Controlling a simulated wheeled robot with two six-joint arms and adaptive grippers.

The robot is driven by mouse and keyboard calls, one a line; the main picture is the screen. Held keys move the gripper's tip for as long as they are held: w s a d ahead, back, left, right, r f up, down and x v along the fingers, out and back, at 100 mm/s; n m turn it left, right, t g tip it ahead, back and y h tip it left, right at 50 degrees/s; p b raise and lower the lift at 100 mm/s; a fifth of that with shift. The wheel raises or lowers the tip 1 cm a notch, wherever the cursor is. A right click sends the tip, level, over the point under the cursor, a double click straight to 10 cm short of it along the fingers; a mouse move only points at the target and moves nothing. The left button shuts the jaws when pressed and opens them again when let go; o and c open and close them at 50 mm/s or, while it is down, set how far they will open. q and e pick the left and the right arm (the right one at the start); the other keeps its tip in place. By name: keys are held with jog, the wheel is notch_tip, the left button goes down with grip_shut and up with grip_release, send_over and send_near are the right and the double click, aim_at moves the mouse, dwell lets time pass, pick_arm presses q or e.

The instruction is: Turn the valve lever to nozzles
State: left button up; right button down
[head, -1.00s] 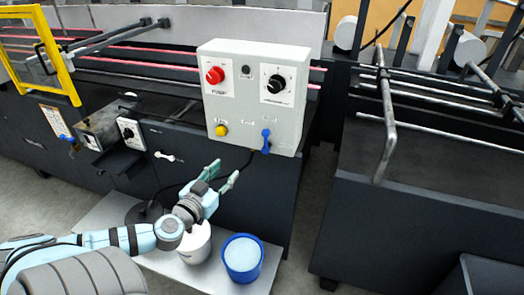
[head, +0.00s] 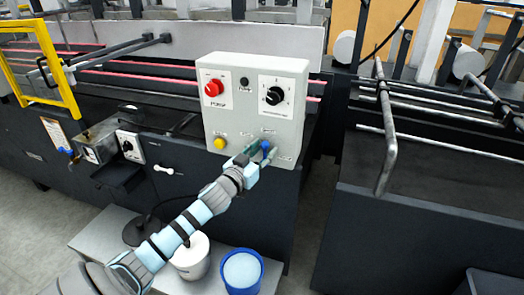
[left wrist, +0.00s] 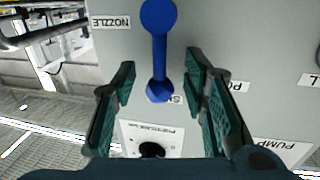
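The blue valve lever (head: 266,146) is on the lower right of the grey control box's front in the head view, partly hidden by my left gripper (head: 257,158). In the left wrist view the lever (left wrist: 159,50) stands along the picture's vertical, with a round end at the top and a faceted end lower down. A NOZZLE label (left wrist: 111,22) is left of the lever there. My left gripper (left wrist: 161,85) is open, its green-padded fingers on either side of the lever with visible gaps. My right gripper is not in view.
The control box (head: 240,110) also bears a red knob (head: 213,88), a black selector (head: 273,96) and a yellow button (head: 219,143). Below stand a white bucket (head: 191,262) and a blue bucket (head: 242,271) on a grey platform (head: 92,238).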

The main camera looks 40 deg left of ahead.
aim_at(280, 152)
pick_arm(q)
grip_shut()
dwell(0.3)
jog(key=shift+d+r+m+p, duration=0.15)
jog(key=shift+m+p, duration=0.15)
jog(key=shift+p, duration=0.35)
jog(key=d+m+p, duration=0.1)
jog(key=m+p, duration=0.1)
jog(key=d+f+m+g+p, duration=0.1)
jog(key=m+p, duration=0.1)
jog(key=p, duration=0.1)
jog(key=w+m+p, duration=0.1)
jog(key=m+p, duration=0.2)
jog(key=shift+d+f+g+y, duration=0.15)
jog(key=shift+d+g+y, duration=0.15)
jog(key=shift+d+g, duration=0.1)
jog(key=shift+d+f+m+p, duration=0.1)
jog(key=shift+f+m+p, duration=0.15)
jog(key=shift+m+p, duration=0.15)
